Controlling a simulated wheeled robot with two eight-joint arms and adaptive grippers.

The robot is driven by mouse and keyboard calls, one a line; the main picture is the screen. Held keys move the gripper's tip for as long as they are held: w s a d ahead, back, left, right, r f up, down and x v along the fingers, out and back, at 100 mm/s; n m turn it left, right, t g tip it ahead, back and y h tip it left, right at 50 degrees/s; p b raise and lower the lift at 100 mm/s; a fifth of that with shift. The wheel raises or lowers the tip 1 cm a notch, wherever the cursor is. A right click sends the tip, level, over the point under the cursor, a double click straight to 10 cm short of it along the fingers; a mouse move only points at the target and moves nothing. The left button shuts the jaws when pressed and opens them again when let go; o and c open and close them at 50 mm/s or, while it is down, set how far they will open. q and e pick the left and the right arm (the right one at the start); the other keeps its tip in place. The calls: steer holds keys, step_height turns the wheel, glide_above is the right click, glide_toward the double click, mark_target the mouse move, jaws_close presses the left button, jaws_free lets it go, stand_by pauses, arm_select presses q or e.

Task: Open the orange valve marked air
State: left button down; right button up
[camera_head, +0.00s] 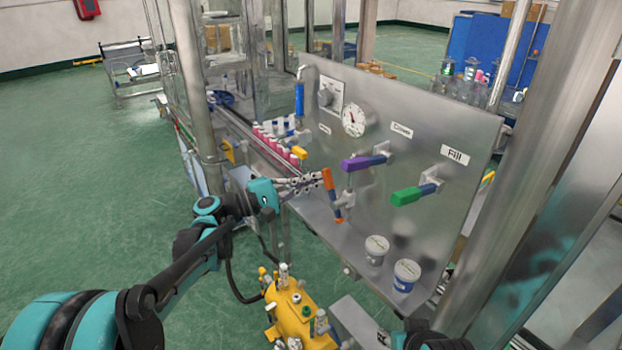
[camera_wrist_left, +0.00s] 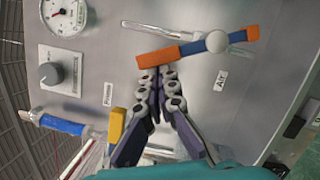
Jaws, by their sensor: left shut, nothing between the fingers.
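The valve's orange handle (camera_head: 327,179) stands close to upright at the front of the steel panel (camera_head: 400,165). In the left wrist view the orange bar (camera_wrist_left: 158,55) has a blue section and a round pale hub, beside a label (camera_wrist_left: 220,80) reading Air. My left gripper (camera_head: 316,182) is beside the handle's upper end in the head view, its fingers closed together and empty. In the left wrist view the fingertips (camera_wrist_left: 155,73) are just below the orange end, touching or very near it; I cannot tell which. My right gripper does not show.
A purple handle (camera_head: 362,163) and a green handle (camera_head: 406,196) jut from the panel nearby. A yellow handle (camera_head: 299,152) and a gauge (camera_head: 353,121) are farther along. Two white tubs (camera_head: 376,249) stand on the ledge. A yellow tank (camera_head: 300,318) sits below.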

arm_select(q)
steer(key=s+r+m, duration=0.1)
steer(key=m, duration=0.1)
steer(key=d+m+p, duration=0.1)
steer(key=shift+s+d+r+m+g+y, duration=0.1)
steer(key=shift+s+r+m+g+y, duration=0.25)
steer(key=shift+m+g+y, duration=0.05)
steer(key=shift+s+d+r+p, duration=0.1)
steer(key=shift+s+d+p, duration=0.1)
steer(key=shift+s+p, duration=0.1)
stand_by(0.3)
steer(key=v, duration=1.2)
